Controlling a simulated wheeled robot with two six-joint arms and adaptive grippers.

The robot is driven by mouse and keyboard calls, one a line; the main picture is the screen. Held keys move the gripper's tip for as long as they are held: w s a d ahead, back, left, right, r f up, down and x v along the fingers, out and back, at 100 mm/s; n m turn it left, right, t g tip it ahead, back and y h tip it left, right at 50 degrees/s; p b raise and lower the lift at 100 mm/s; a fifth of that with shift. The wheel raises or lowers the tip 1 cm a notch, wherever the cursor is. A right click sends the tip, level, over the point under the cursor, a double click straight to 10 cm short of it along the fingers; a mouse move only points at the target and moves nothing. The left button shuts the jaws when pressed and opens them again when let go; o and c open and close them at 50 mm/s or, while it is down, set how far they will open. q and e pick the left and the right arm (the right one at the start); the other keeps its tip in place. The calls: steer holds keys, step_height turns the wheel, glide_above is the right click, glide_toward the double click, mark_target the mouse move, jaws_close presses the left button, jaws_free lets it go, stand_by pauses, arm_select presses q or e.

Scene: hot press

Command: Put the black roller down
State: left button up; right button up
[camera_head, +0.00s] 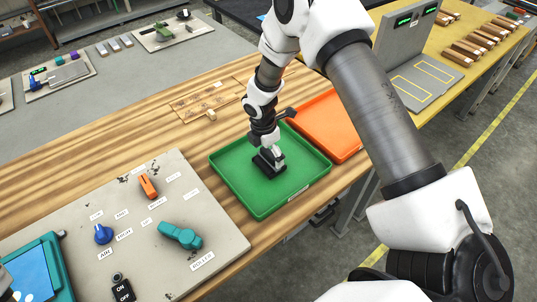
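The green tray (233,196) lies on the wooden table, right of the control panel. My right arm reaches down over it from the upper right. My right gripper (269,163) points down into the tray, low over its floor near the middle. Dark parts show at its tip, but I cannot separate a black roller from the black gripper parts. Whether the fingers are shut on something is not clear. My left gripper cannot be made out.
An orange tray (326,128) sits just behind and right of the green tray. The grey control panel (128,228) carries an orange switch (148,186), a blue knob (103,234) and a teal lever (181,236) marked ROLLER. A wooden board (207,100) lies behind. The table's edge is close on the right.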

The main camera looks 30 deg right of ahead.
mark_target(265, 163)
step_height(265, 163, up, 12)
steer(key=a+p, duration=0.1)
steer(key=p, duration=0.8)
steer(key=s+a+f+m, duration=0.2)
steer(key=s+f+m, duration=0.1)
steer(key=s, duration=0.2)
steer(key=s+a+f+m+y, duration=0.1)
steer(key=s+a+f+m, duration=0.1)
steer(key=s+f+m, duration=0.1)
steer(key=s+a+f+m+y, duration=0.1)
steer(key=s+a+f+m, duration=0.1)
steer(key=s+f, duration=0.3)
steer(key=shift+s+a+m+g, duration=0.2)
steer(key=shift+s+m, duration=0.15)
steer(key=shift+s, duration=0.2)
steer(key=shift+s+a+m+g, duration=0.1)
steer(key=shift+s+a+m, duration=0.1)
steer(key=shift+s+m, duration=0.25)
steer(key=s+m, duration=0.9)
steer(key=s, duration=0.4)
steer(key=shift+s+f+m+h, duration=0.15)
steer(key=shift+f+m+h, duration=0.15)
steer(key=shift+f+m, duration=0.15)
steer(key=shift+a, duration=0.1)
